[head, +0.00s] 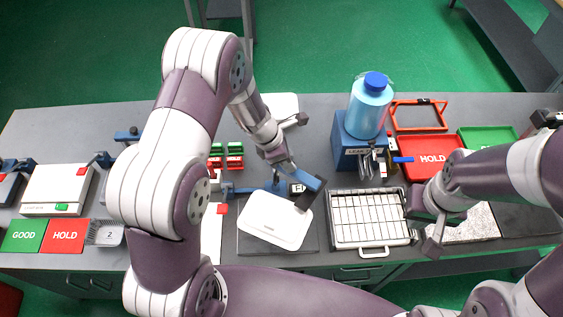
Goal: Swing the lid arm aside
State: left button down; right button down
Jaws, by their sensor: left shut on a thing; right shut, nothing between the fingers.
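A white rounded lid plate (275,222) lies over a dark square pad in the front middle of the bench. The lid arm (245,188) is a blue bar that runs behind the plate from a blue post on its left. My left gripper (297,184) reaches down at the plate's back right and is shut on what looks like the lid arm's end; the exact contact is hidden.
A blue-capped bottle (370,105) stands on a blue box behind the tray. Red HOLD (433,158) and green trays lie at the right. A white scale-like unit (58,190) and GOOD and HOLD plates are at the left. Red and green blocks (234,162) sit behind the lid arm.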

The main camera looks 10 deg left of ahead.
pick_arm(q)
jog(key=n, duration=0.1)
jog(key=w+n+t, duration=0.1)
jog(key=n, duration=0.1)
jog(key=shift+w+d+r+n+y, duration=0.1)
jog(key=shift+w+d+n+y, duration=0.15)
jog(key=shift+w+n+y, duration=0.05)
jog(key=shift+w+n+t+y, duration=0.3)
jog(key=shift+w+n, duration=0.1)
jog(key=shift+n, duration=0.55)
jog(key=shift+w+n+t+y, duration=0.3)
jog(key=shift+w+n, duration=0.05)
jog(key=shift+n, duration=0.6)
jog(key=c, duration=0.9)
grip_release()
jog(key=p+v, duration=0.4)
jog(key=v, duration=0.8)
jog(key=shift+s+r, duration=0.15)
jog(key=shift+r, duration=0.15)
jog(key=shift+a, duration=0.1)
